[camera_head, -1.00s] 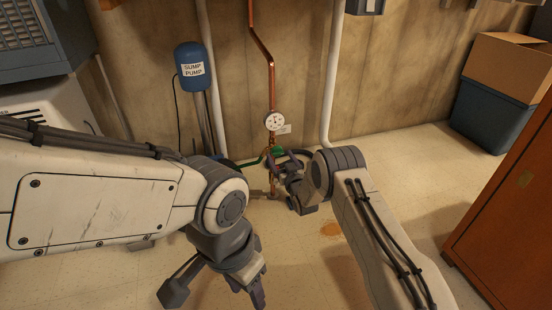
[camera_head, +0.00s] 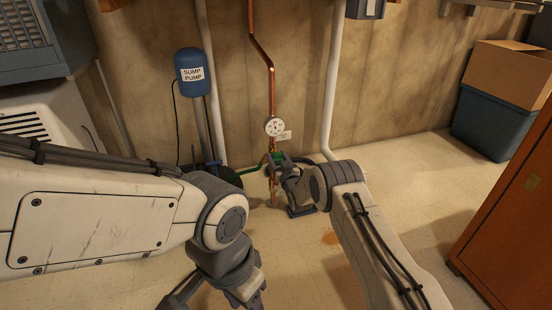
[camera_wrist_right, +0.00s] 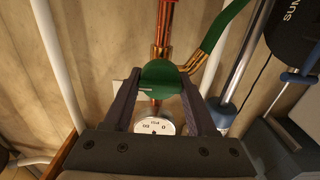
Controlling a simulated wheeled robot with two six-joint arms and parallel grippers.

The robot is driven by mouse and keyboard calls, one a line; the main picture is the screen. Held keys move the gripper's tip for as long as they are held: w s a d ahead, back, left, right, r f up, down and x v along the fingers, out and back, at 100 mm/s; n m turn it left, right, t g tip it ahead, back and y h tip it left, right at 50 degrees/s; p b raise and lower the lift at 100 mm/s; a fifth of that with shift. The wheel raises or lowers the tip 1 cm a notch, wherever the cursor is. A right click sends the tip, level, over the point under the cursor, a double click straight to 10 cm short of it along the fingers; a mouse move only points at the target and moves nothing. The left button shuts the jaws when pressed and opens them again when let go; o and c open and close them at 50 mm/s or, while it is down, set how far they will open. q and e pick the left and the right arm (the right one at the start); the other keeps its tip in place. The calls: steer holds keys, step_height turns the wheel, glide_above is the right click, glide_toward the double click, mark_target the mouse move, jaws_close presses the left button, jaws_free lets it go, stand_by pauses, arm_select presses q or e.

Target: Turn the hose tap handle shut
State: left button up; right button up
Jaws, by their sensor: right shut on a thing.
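The hose tap's round green handle (camera_wrist_right: 160,78) sits between the two fingers of my right gripper (camera_wrist_right: 160,92) in the right wrist view. The gripper is shut on it. In the head view the green handle (camera_head: 277,157) shows partly, behind my right gripper (camera_head: 280,166), at the copper pipe (camera_head: 271,85) below a round white gauge (camera_head: 274,126). The fingers hide part of the tap body. A green hose (camera_wrist_right: 222,30) runs off from brass fittings beside the handle. My left gripper (camera_head: 222,298) is at the bottom edge, fingers spread and partly cut off, apart from the tap.
White pipes (camera_head: 333,80) run up the wall on either side. A blue bin (camera_head: 493,122) with a cardboard box and an orange-brown cabinet (camera_head: 515,220) stand at the right. The floor between is mostly clear.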

steer(key=shift+s+a+n+p, duration=0.15)
steer(key=shift+n+p, duration=0.45)
steer(key=shift+n, duration=1.7)
steer(key=n, duration=0.4)
steer(key=shift+a+f+n+p, duration=0.1)
steer(key=shift+n+p, duration=0.2)
steer(key=shift+p, duration=0.1)
steer(key=n, duration=0.4)
steer(key=shift+f+p, duration=0.1)
steer(key=shift+p, duration=0.2)
steer(key=shift+a+f+n, duration=0.1)
steer(key=shift+f+n, duration=0.05)
steer(key=shift+n, duration=2.25)
steer(key=o, duration=1.3)
